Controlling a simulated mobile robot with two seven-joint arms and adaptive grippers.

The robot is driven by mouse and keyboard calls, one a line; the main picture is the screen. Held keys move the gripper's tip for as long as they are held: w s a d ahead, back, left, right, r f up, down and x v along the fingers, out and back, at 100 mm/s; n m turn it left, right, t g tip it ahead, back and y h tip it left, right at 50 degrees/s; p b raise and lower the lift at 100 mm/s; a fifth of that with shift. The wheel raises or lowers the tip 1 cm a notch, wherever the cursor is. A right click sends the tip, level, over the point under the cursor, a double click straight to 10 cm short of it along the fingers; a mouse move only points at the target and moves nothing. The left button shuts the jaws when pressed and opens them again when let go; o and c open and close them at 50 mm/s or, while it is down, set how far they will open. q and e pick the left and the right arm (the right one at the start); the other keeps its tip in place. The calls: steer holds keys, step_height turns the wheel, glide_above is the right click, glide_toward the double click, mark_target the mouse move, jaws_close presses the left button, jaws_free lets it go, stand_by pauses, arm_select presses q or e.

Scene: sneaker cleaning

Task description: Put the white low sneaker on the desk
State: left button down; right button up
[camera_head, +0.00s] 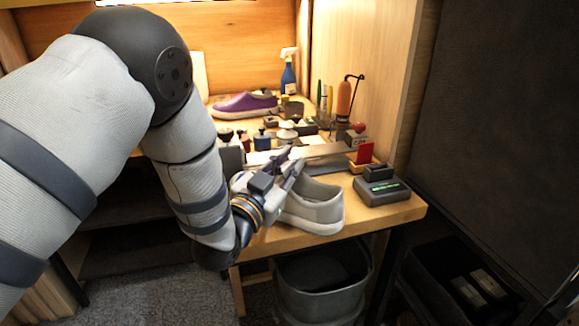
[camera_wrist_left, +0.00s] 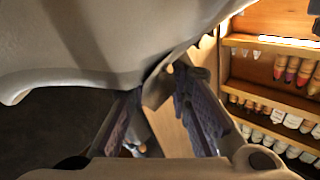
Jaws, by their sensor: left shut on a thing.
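The white low sneaker (camera_head: 322,208) looks pale grey-white and is at the front edge of the wooden desk (camera_head: 393,215), heel toward me. I cannot tell whether its sole touches the desktop. My left gripper (camera_head: 284,180) is at the sneaker's left side and is shut on it. The gripper and arm hide part of the sneaker. In the left wrist view the sneaker (camera_wrist_left: 120,35) fills the top as a large pale shape, with the gripper's two dark ribbed fingers (camera_wrist_left: 160,95) below it. My right gripper is not in view.
A dark box with a green display (camera_head: 382,189) stands right of the sneaker. Small bottles and tools crowd the desk behind it. A purple shoe (camera_head: 244,105) and a blue spray bottle (camera_head: 288,75) are farther back. A grey bin (camera_head: 318,290) stands below the front edge.

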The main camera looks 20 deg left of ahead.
arm_select(q)
steer(key=shift+r, duration=0.1)
steer(key=c, duration=1.5)
jaws_free()
steer(key=shift+o, duration=0.2)
steer(key=shift+s, duration=0.1)
steer(key=v, duration=1.2)
steer(key=shift+p, duration=0.3)
